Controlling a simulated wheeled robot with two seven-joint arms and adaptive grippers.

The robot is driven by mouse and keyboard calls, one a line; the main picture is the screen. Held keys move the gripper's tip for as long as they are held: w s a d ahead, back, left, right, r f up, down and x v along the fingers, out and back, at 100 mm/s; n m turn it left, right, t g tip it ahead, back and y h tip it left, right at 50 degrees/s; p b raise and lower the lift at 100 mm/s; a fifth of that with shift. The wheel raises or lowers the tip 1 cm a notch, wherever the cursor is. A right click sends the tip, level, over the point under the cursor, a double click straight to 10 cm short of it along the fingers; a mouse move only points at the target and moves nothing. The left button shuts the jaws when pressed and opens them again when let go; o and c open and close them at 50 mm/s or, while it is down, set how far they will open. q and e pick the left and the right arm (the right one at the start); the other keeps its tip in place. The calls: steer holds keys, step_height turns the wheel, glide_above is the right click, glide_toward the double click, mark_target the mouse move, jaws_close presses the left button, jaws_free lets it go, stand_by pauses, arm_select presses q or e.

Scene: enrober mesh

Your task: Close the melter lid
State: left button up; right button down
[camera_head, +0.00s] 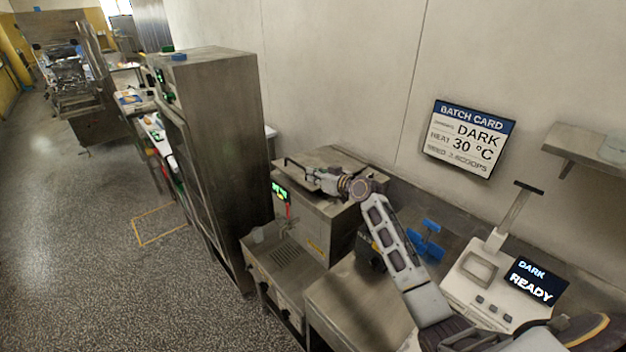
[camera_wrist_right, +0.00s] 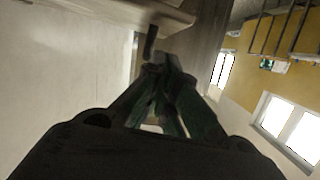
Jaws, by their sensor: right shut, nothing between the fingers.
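The melter (camera_head: 312,222) is a steel box with a small green display, standing against the wall in the head view. Its lid (camera_head: 335,156) looks like a flat steel plate on top, lying flat or nearly so; my arm hides part of it, and I cannot tell whether it is fully down. A thin dark bar, seemingly the lid handle (camera_head: 292,161), shows at the left of the top. My right gripper (camera_head: 309,174) is over the melter top near that bar, shut and empty. In the right wrist view its fingertips (camera_wrist_right: 160,72) are together, close to a dark bar (camera_wrist_right: 150,43). My left gripper is out of view.
A tall steel cabinet (camera_head: 222,150) stands left of the melter. Right of it are a blue-handled item (camera_head: 426,240) and a white machine (camera_head: 468,290) reading DARK READY. A batch card (camera_head: 468,138) and a shelf (camera_head: 590,150) are on the wall. Floor is clear at left.

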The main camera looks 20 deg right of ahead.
mark_target(305, 184)
steer(key=shift+a+f, duration=0.1)
steer(key=shift+f, duration=0.95)
steer(key=shift+s+f, duration=0.1)
steer(key=shift+a+f+n+b, duration=0.15)
steer(key=shift+f+b, duration=0.4)
steer(key=shift+b, duration=0.15)
steer(key=shift+a+f+n+b, duration=0.1)
steer(key=shift+f+n+b, duration=0.05)
steer(key=shift+f+b, duration=0.45)
steer(key=shift+r, duration=0.25)
